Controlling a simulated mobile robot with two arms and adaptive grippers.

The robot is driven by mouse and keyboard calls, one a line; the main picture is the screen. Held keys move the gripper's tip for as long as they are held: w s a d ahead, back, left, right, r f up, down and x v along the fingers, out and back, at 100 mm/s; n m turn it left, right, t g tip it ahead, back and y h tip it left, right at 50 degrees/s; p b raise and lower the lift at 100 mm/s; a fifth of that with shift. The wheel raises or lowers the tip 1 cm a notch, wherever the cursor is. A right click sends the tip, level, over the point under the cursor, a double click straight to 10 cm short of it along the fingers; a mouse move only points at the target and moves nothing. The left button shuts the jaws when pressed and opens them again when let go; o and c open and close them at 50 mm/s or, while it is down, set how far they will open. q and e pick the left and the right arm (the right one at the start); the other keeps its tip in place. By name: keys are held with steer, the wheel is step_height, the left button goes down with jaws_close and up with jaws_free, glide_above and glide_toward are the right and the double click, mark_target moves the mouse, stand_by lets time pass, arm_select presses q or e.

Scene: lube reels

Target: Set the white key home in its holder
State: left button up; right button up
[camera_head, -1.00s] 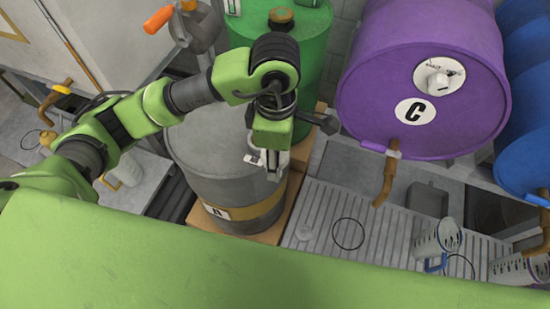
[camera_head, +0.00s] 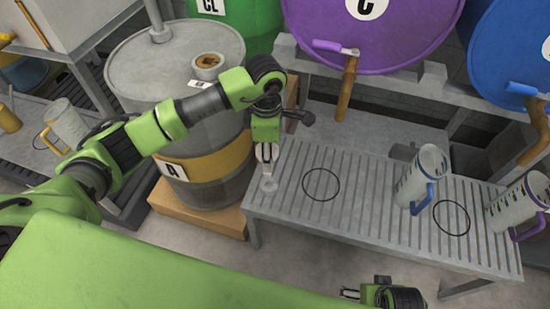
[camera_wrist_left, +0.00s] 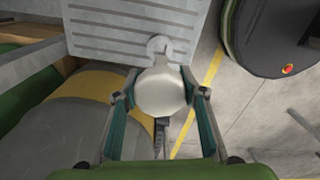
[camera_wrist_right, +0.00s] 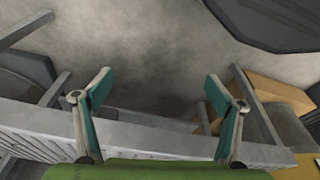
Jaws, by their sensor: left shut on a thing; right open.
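My left gripper (camera_head: 267,158) hangs over the left end of the slatted grey bench. In the left wrist view it is shut on the white key (camera_wrist_left: 161,92), whose rounded pale head sits between the fingers.
The slatted bench (camera_head: 290,215) carries a jug with a blue handle (camera_head: 418,178) and one with a purple handle (camera_head: 520,200). A grey drum (camera_head: 205,130) stands left of the gripper. The purple drum (camera_head: 390,30) lies behind. The bench around the left black ring is clear.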

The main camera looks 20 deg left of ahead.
arm_select(q)
steer(key=shift+d+f, duration=0.1)
steer(key=shift+f, duration=0.35)
arm_select(e)
steer(key=shift+s+d+r, duration=0.15)
steer(key=shift+d+r, duration=0.05)
arm_select(q)
steer(key=shift+w, duration=0.1)
arm_select(e)
steer(key=shift+r, duration=0.15)
arm_select(q)
steer(key=shift+f+b, duration=0.55)
steer(key=shift+b, duration=0.05)
steer(key=shift+f+b, duration=0.55)
steer(key=shift+f, duration=0.15)
steer(key=shift+f+b, duration=0.5)
steer(key=shift+f, duration=0.15)
steer(key=shift+f+b, duration=0.4)
steer(key=shift+f, duration=0.1)
arm_select(e)
steer(key=w+v, duration=0.1)
steer(key=v, duration=0.9)
steer(key=shift+r+t, duration=0.4)
steer(key=shift+r, duration=0.1)
steer(key=shift+w+d, duration=0.1)
